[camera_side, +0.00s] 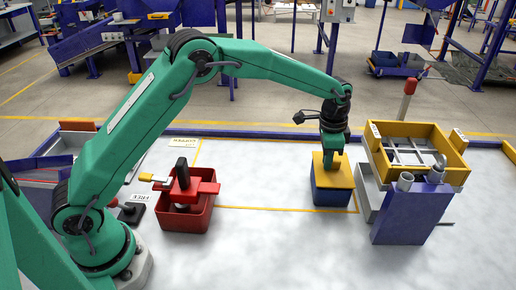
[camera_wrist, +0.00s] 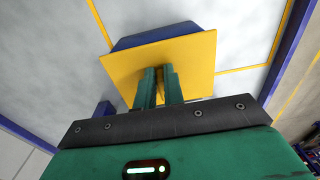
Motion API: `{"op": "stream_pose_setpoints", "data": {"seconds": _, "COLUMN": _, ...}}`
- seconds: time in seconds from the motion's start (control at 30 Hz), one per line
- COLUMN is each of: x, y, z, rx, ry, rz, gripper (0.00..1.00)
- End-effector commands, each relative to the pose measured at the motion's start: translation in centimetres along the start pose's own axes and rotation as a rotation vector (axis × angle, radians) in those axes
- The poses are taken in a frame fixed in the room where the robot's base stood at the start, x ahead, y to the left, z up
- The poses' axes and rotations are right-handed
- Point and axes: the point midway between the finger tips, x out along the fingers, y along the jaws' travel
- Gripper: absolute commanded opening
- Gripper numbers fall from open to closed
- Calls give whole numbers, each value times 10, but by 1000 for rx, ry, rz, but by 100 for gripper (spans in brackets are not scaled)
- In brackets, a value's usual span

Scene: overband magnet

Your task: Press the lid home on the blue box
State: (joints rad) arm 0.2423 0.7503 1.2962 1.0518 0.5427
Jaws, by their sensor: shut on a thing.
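The blue box (camera_side: 331,196) stands upright on the white table, inside a yellow taped outline. Its yellow lid (camera_side: 343,173) lies over the top of it, and I cannot tell whether a gap is left between them. My gripper (camera_side: 333,163) points down at the middle of the lid, shut on the lid's grip, which the fingers mostly hide. In the wrist view, the fingers (camera_wrist: 159,75) close together at the middle of the lid (camera_wrist: 200,58). A strip of the blue box (camera_wrist: 155,35) shows past the lid's far edge.
A red box (camera_side: 186,219) with a red cross-shaped piece and black post stands to the left. To the right are a yellow-rimmed tray (camera_side: 381,152), a blue holder (camera_side: 408,219) with grey cylinders and a red-topped post (camera_side: 407,98). The table's front middle is clear.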

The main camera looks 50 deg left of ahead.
Motion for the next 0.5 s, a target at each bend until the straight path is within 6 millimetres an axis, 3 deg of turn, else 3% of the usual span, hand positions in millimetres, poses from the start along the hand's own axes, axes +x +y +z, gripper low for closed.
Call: {"op": "stream_pose_setpoints", "data": {"seconds": 0.5, "x": 9, "y": 0, "z": 0, "rx": 0, "ry": 0, "rz": 0, "gripper": 0}}
